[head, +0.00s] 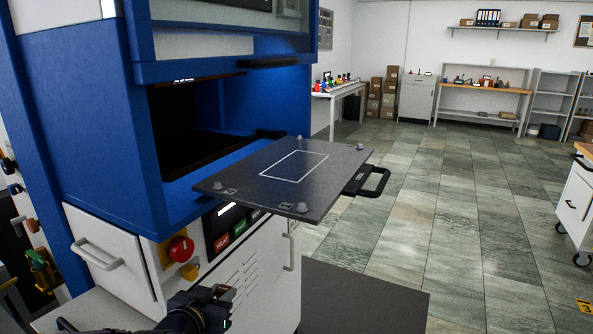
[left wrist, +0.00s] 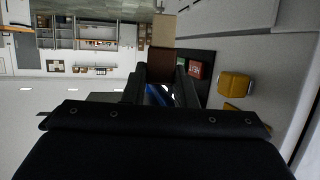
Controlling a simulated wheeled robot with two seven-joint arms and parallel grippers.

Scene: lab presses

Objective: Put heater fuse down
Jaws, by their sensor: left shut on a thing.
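My left gripper (head: 222,297) is low in the head view, in front of the white lower cabinet of the press. In the left wrist view its two fingers (left wrist: 161,84) are shut on a block with a brown part and a tan end, which I take to be the heater fuse (left wrist: 161,64). The fuse sticks out past the fingertips, clear of any surface as far as I can tell. In the head view I cannot make the fuse out. My right gripper is in neither view.
The blue press (head: 230,120) has a dark plate (head: 245,187) pulled out with a black handle. Below are a red knob (head: 180,249), a button panel (head: 222,228) and a white drawer (head: 108,255). Tiled floor (head: 420,210) is free to the right.

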